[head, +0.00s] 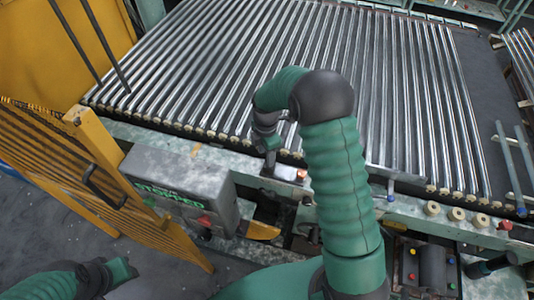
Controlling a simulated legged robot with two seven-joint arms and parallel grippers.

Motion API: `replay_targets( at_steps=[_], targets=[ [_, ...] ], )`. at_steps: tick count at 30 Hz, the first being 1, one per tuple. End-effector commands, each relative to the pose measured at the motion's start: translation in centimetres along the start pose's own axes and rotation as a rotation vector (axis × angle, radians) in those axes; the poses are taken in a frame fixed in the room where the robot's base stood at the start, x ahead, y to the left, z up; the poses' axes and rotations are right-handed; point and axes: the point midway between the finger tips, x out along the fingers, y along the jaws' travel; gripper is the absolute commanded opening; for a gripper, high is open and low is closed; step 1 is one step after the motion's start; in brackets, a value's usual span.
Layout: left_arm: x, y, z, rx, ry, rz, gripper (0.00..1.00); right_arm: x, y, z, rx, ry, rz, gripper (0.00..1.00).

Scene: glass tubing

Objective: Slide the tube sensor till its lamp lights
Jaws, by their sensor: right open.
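A small metallic block that looks like the tube sensor (284,172) sits on the front rail of the roller bed. A small orange-red part shows at its right end; I cannot tell whether it is a lit lamp. My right gripper (267,150) is open, pointing down just above and left of the block, at the front ends of the tubes. I cannot tell whether it touches the block. My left gripper (124,270) is low at the left, far from the sensor; its jaws are too small to read. Glass tubes or rollers (220,75) lie in parallel rows behind.
A grey control box (180,190) with green "STOPPED" lettering and a red button stands left of the sensor. A yellow mesh gate (75,165) stands at the far left. A panel with coloured buttons (430,268) is at the lower right. My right arm covers part of the rail.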

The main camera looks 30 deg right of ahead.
Motion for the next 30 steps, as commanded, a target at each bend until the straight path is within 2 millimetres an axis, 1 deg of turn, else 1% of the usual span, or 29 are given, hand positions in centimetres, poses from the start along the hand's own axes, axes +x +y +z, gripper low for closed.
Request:
replay_targets(
  at_steps=[1, 4, 7, 12, 21, 23, 30],
  targets=[
    [-0.3, 0.0, -0.1, 0.000, 0.000, 0.000, 0.36, 0.6, -0.1, 0.2, 0.001, 0.001, -0.002, 0.46],
    [-0.3, 0.0, -0.1, 0.000, 0.000, 0.000, 0.36, 1.5, -0.1, 0.5, 0.002, 0.002, -0.001, 0.46],
    [-0.3, 0.0, -0.1, 0.000, 0.000, 0.000, 0.36, 1.9, 0.1, 0.6, 0.003, 0.003, 0.000, 0.46],
    [-0.3, 0.0, 0.0, 0.000, 0.000, 0.000, 0.36, 1.9, 0.1, 0.6, 0.003, 0.003, -0.001, 0.46],
    [-0.3, 0.0, -0.1, 0.000, 0.000, 0.000, 0.36, 1.7, 0.1, 0.2, 0.002, 0.000, 0.001, 0.07],
    [-0.3, 0.0, -0.1, 0.000, 0.000, 0.000, 0.36, 1.7, 0.0, 0.1, 0.002, 0.001, 0.000, 0.00],
    [-0.3, 0.0, -0.1, 0.000, 0.000, 0.000, 0.36, 1.7, 0.0, 0.3, 0.004, 0.004, 0.000, 0.00]
  ],
)
